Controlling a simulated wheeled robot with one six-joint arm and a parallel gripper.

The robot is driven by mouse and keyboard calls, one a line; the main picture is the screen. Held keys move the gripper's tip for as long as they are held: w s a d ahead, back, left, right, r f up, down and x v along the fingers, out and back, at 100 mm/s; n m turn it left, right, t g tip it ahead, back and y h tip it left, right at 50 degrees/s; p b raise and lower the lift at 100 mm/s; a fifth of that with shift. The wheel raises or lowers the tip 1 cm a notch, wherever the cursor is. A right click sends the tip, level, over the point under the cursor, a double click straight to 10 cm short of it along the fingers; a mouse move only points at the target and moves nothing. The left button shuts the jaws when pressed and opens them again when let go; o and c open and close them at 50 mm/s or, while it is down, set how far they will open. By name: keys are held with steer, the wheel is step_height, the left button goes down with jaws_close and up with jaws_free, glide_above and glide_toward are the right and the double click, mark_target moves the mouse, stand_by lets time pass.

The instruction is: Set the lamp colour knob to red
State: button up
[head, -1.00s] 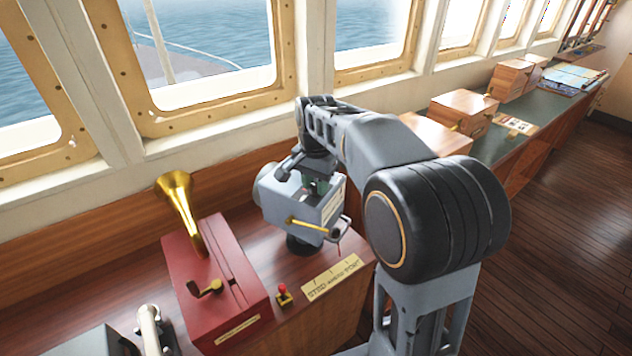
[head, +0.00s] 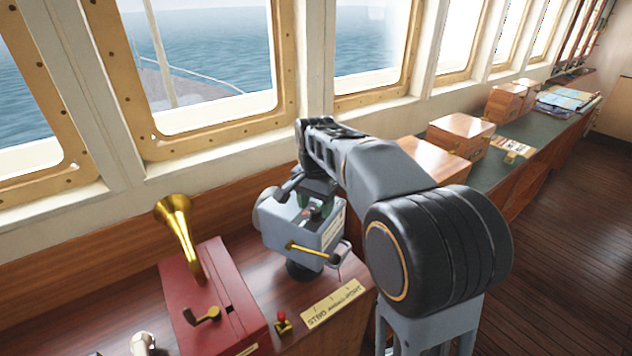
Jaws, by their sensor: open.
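The signal lamp (head: 310,232) is a grey box on a dark round foot, on the wooden console below the windows. A yellow lever (head: 312,249) sticks out of its front. Its top carries small dark parts with green and reddish spots, where the colour knob may be. They are too small and partly covered to read the setting. My gripper (head: 300,196) is at the top of the lamp, small and half hidden by my wrist. Its jaws look open. I cannot tell whether they touch or surround the knob.
A red box (head: 207,290) with a brass horn (head: 178,235) and a brass handle stands left of the lamp. A small red-topped button (head: 282,318) and a yellowish scale plate (head: 335,303) lie in front. Wooden boxes (head: 460,133) stand on the green-topped counter behind my arm.

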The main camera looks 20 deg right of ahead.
step_height(320, 180, up, 13)
steer(key=p, duration=0.1)
stand_by(0.3)
steer(key=shift+f, duration=0.1)
steer(key=n+t, duration=0.1)
steer(key=n, duration=0.4)
glide_above(316, 210)
step_height(316, 210, down, 7)
steer(key=shift+w+r, duration=0.1)
steer(key=s+f+n, duration=0.1)
steer(key=s+f, duration=0.1)
steer(key=s, duration=0.1)
steer(key=s+f+n+t, duration=0.1)
steer(key=s+f+n, duration=0.1)
steer(key=s+f, duration=0.1)
steer(key=s+f+n+t, duration=0.1)
steer(key=s+f, duration=0.1)
steer(key=s, duration=0.2)
steer(key=shift+s+f, duration=0.35)
steer(key=shift+s, duration=0.05)
steer(key=s+f+t, duration=0.1)
steer(key=s, duration=0.5)
steer(key=shift+f+n, duration=0.25)
steer(key=shift+n, duration=0.05)
